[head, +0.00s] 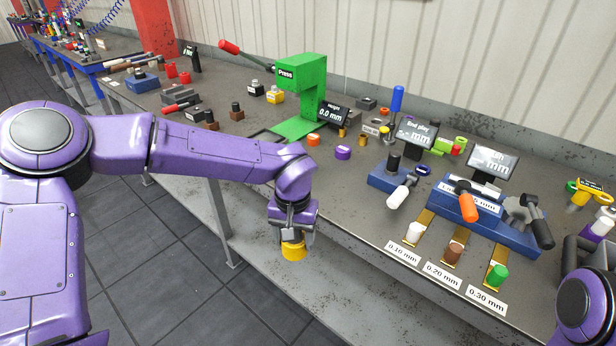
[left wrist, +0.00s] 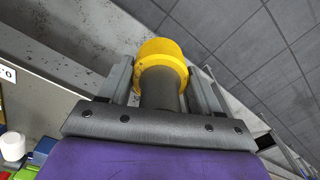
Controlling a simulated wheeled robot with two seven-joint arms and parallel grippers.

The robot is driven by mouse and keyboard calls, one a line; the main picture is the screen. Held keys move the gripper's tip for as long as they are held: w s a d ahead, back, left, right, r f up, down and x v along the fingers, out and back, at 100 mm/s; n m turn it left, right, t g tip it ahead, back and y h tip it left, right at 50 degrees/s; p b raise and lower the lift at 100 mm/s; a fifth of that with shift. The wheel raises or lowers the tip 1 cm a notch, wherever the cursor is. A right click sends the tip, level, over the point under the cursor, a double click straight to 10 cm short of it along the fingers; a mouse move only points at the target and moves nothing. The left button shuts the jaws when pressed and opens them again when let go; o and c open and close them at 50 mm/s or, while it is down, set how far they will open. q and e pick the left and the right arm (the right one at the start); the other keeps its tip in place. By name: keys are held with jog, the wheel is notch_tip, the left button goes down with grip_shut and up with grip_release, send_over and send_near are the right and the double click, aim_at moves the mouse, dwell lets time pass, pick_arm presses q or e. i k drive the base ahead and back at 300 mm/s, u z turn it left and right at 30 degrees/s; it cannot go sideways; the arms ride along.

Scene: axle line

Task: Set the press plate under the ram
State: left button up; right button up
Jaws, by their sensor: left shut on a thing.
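My left gripper (head: 292,232) is shut on a yellow round piece with a dark stem (head: 293,252). It hangs in front of the bench's front edge, above the lower shelf. In the left wrist view the yellow piece (left wrist: 162,55) sits at the fingertips, its dark stem between the two fingers. I cannot tell for sure that this is the press plate. The green press (head: 302,82) stands on the bench, with its red-handled lever (head: 229,47) up to the left. The space under its ram is partly hidden. My right arm shows at the right edge; its jaws are unclear.
An orange ring (head: 313,140) and a purple ring (head: 343,153) lie near the press base. Bare bench top (head: 345,195) lies right of my left gripper.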

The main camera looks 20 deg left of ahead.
aim_at(264, 140)
jog(key=k, duration=1.3)
jog(key=u, duration=0.65)
jog(key=i, duration=0.55)
jog(key=u, duration=0.8)
jog(key=i, duration=0.7)
jog(key=z, duration=0.55)
jog(key=i, duration=0.7)
jog(key=z, duration=0.8)
